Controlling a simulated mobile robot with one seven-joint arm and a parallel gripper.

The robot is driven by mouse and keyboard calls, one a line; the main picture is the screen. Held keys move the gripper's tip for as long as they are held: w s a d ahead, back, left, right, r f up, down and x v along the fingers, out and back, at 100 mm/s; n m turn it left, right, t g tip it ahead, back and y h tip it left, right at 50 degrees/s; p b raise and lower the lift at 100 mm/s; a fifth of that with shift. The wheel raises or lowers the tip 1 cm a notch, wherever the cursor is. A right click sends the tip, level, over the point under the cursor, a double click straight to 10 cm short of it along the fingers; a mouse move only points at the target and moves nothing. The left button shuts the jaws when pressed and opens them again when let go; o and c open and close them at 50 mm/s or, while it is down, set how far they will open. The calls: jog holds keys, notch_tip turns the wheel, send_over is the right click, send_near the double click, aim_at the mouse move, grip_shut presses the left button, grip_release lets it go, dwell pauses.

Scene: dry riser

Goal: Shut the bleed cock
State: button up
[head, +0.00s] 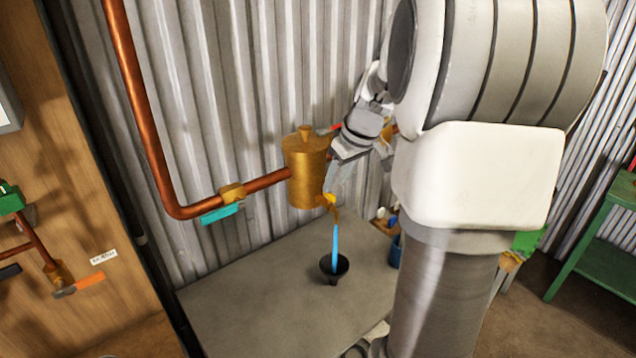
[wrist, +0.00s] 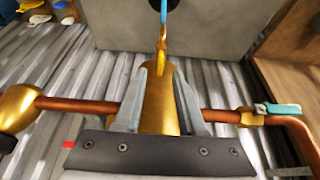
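The bleed cock (head: 330,200) is a small brass fitting low on the right side of a brass pot (head: 304,175) in the copper pipe. A blue stream (head: 335,245) runs from its spout down into a black funnel (head: 334,268). In the wrist view the cock (wrist: 161,45) lies just beyond my fingertips, with the stream (wrist: 164,8) above it. My gripper (wrist: 162,72) is open, a grey finger on each side of the pot in this view; I cannot tell whether they touch it. In the head view my gripper (head: 342,178) partly covers the pot's right side.
A teal-levered valve (head: 220,212) sits on the pipe left of the pot. The copper pipe (head: 140,110) runs along a corrugated wall. A grey slab (head: 250,300) below bears the funnel and a blue container (head: 396,252). A green bench (head: 590,240) stands at right.

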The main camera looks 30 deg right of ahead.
aim_at(332, 194)
jog(key=shift+x, duration=1.8)
grip_shut()
